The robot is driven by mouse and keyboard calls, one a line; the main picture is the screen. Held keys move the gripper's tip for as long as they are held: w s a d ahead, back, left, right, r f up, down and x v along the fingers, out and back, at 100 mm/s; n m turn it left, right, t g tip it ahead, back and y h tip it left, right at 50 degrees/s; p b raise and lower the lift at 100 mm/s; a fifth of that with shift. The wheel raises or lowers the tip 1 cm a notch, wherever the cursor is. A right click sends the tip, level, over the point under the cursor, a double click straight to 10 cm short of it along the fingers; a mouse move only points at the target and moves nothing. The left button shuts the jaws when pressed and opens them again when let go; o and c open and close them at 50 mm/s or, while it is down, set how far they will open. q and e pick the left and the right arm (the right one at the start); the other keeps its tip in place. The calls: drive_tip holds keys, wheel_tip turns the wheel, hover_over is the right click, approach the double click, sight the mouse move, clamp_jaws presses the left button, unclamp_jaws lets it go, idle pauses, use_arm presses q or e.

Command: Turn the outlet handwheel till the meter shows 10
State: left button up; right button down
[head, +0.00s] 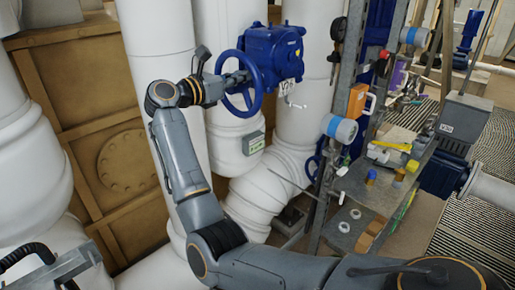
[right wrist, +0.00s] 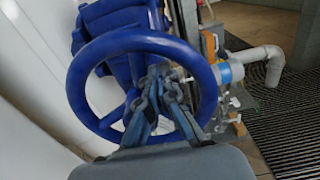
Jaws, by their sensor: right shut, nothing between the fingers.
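The blue handwheel (head: 259,92) sits on the side of a blue valve gearbox (head: 272,50) in front of white pipes. In the right wrist view its round rim (right wrist: 78,92) fills the left and middle. My right gripper (head: 243,78) is at the wheel. Its fingertips (right wrist: 160,72) are together and empty, inside the ring of the rim near the hub; whether they touch a spoke is unclear. A small grey meter box with a green display (head: 253,143) is on the pipe below; its number is too small to read. Part of my left arm's end shows at the lower left, fingers indistinct.
A metal shelf (head: 365,200) with bottles, rings and small tools stands right of the valve. Rusty brown wall panels (head: 110,100) are behind at left. White pipes (head: 158,30) stand close around the wheel. A striped mat (head: 470,222) covers floor at right.

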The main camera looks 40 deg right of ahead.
drive_tip(key=shift+w+r, duration=0.4)
drive_tip(key=shift+w, duration=0.05)
drive_tip(key=shift+w+a+r, duration=0.1)
drive_tip(key=shift+w+r, duration=0.25)
drive_tip(key=shift+w, duration=0.45)
drive_tip(key=shift+w, duration=0.75)
drive_tip(key=shift+w+a+f, duration=0.1)
drive_tip(key=shift+w, duration=0.05)
